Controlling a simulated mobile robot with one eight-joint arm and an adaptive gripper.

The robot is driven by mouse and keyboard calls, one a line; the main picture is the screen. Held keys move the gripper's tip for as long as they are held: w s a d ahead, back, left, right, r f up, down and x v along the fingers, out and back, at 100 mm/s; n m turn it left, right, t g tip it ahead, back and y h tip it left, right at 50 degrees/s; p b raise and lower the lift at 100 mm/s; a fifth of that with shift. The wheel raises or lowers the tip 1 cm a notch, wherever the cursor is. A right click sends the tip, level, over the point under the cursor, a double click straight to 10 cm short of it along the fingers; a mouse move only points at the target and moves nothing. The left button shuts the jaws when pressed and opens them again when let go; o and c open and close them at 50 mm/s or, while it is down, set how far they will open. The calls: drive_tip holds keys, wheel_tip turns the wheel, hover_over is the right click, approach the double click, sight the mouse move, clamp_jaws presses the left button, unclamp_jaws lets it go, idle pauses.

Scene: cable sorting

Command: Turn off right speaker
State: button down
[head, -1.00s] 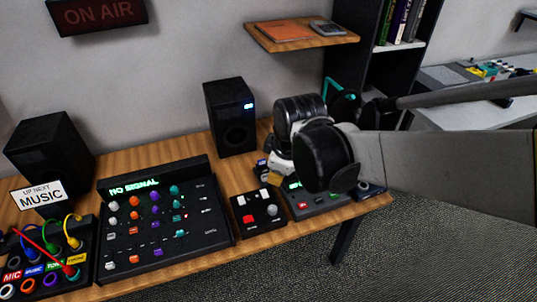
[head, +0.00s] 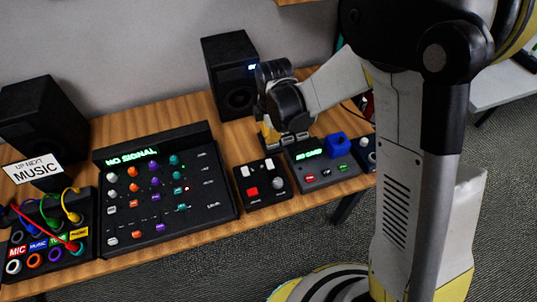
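The right speaker (head: 229,85) is a black box standing at the back of the wooden desk. A small blue-white light glows near its upper right edge, partly covered by my arm's wrist. My gripper (head: 270,138) is low, in front of and to the right of this speaker, just behind the small button box. Its fingers are small and partly hidden by the wrist, so I cannot tell whether they are open or shut. Any switch on the speaker is not visible. The left speaker (head: 38,118) stands at the far left with no light showing.
A mixer (head: 195,190) reading "NO SIGNAL" fills the middle desk. A button box (head: 262,185) and a recorder (head: 318,173) with a blue cube (head: 337,143) stand right of it. A patch box (head: 85,235) with cables and a "MUSIC" sign (head: 33,168) are left.

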sight(267, 161)
drive_tip(key=f+b, duration=0.1)
drive_tip(key=f, duration=0.3)
drive_tip(key=w+f+b, duration=0.1)
drive_tip(key=f+b, duration=0.1)
drive_tip(key=f, duration=0.3)
drive_tip(key=f+b, duration=0.2)
drive_tip(key=f, duration=0.3)
drive_tip(key=shift+w+a, duration=0.2)
drive_tip(key=shift+w, duration=0.15)
drive_tip(key=shift+w+f+g+b, duration=0.2)
drive_tip(key=shift+f+g+b, duration=0.3)
drive_tip(key=shift+f+b, duration=0.15)
drive_tip(key=shift+s+r, duration=0.1)
drive_tip(key=shift+r, duration=0.2)
drive_tip(key=shift+r+p, duration=0.55)
drive_tip(key=shift+r, duration=0.2)
